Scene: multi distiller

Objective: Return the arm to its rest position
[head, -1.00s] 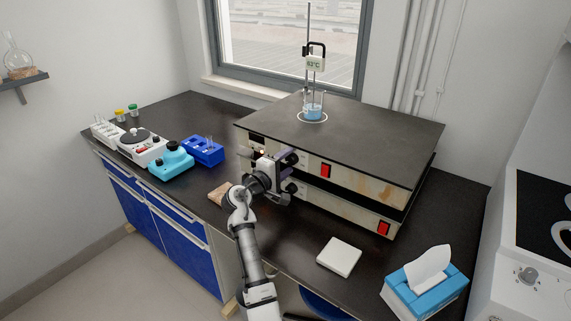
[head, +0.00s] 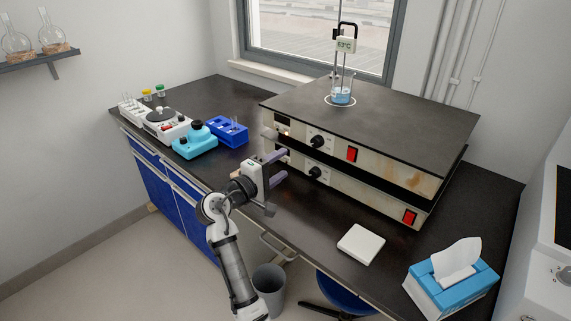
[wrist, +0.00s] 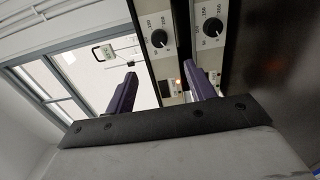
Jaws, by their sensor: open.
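My gripper (head: 279,167) is open and empty in the head view. It is held in front of the left part of the stacked hot plates (head: 372,130), apart from them. Its two purple fingers also show in the wrist view (wrist: 163,92), spread apart, with the hot plates' dials beyond them. My arm rises from the bottom of the head view, bent, over the counter's front edge. A beaker of blue liquid (head: 341,95) stands on the upper hot plate under a thermometer reading 63°C (head: 346,45).
A blue tube rack (head: 228,131), a cyan device (head: 194,142) and a white device (head: 168,125) stand on the left of the counter. A white square plate (head: 361,244) and a tissue box (head: 452,285) lie to the right. A grey bin (head: 269,285) stands on the floor below.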

